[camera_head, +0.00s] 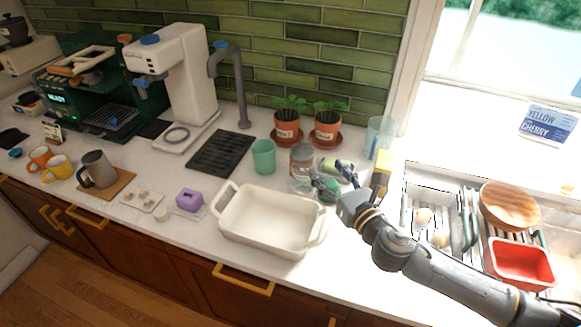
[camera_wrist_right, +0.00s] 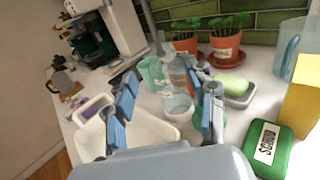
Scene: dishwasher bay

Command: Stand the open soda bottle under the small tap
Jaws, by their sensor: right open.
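The clear glass bottle (camera_head: 301,168) stands upright on the white counter, right of the green cup. In the right wrist view the bottle (camera_wrist_right: 175,82) stands beyond and between my spread fingers, its narrow neck upward. I cannot tell whether it has a cap. My right gripper (camera_head: 328,188) is open, just in front and right of the bottle; its fingers also show in the wrist view (camera_wrist_right: 162,84). It does not hold the bottle. The small tap (camera_head: 237,75), grey and curved with a blue top, stands behind the black drip mat (camera_head: 221,152). My left gripper is not visible.
A green cup (camera_head: 263,157) stands between mat and bottle. A white baking dish (camera_head: 270,243) lies in front. Two potted plants (camera_head: 287,127) stand behind the bottle. A sponge dish (camera_wrist_right: 238,94), a yellow box (camera_head: 381,168) and a green box (camera_wrist_right: 266,150) are on the right.

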